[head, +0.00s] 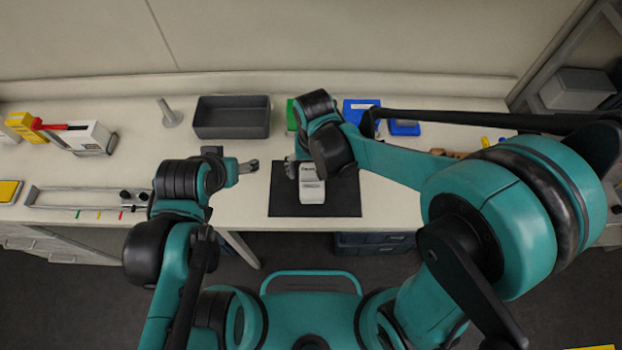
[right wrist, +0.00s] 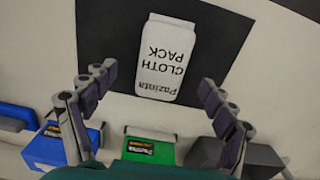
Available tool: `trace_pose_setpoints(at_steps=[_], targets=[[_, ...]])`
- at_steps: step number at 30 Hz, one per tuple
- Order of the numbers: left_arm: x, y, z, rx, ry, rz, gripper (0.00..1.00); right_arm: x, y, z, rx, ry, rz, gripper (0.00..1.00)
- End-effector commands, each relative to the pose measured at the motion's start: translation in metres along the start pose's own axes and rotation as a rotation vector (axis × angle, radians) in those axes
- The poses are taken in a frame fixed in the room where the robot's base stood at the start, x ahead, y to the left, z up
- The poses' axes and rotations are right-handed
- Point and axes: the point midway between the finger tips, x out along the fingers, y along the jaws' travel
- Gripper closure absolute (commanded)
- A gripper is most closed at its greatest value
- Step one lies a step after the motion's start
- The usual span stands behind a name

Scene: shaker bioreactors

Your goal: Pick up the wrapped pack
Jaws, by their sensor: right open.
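The wrapped pack (head: 311,190) is a white packet with dark print, lying on a black mat (head: 284,200) on the bench. In the right wrist view the pack (right wrist: 160,30) reads "Pazinta CLOTH PACK" upside down. My right gripper (head: 298,168) is over the far end of the pack, and my right wrist partly hides that end. In the right wrist view its two fingers (right wrist: 156,78) are spread wide, one to each side of the pack, with nothing between them gripped. My left gripper (head: 249,166) is left of the mat, apart from the pack; its jaw opening is unclear.
A grey bin (head: 231,131) stands behind the left gripper. A green box (head: 291,115) and blue boxes (head: 359,110) stand behind the right wrist. The bench's front edge is just before the mat.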

Motion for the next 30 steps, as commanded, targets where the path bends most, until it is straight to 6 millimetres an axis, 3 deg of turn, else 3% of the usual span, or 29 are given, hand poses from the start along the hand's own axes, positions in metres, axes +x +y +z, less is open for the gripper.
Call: trace_pose_setpoints(at_steps=[9,18,20,24,25,30], targets=[[0.015,0.0,0.011,0.0,0.0,0.0,0.26,0.047,-0.003,-0.002,0.0,0.001,-0.001,0.16],[0.015,0.0,0.011,0.0,0.0,0.0,0.26,0.051,-0.003,-0.002,0.0,0.001,-0.001,0.16],[0.015,0.0,0.011,0.0,0.0,0.0,0.26,0.051,-0.003,-0.002,0.0,0.001,-0.001,0.29],[0.015,0.0,0.011,0.0,0.0,0.0,0.26,0.051,-0.003,-0.002,0.0,0.001,-0.001,0.66],[0.015,0.0,0.011,0.0,0.0,0.0,0.26,0.051,-0.003,-0.002,0.0,0.001,-0.001,0.7],[0.015,0.0,0.011,0.0,0.0,0.0,0.26,0.051,-0.003,-0.002,0.0,0.001,0.0,0.71]])
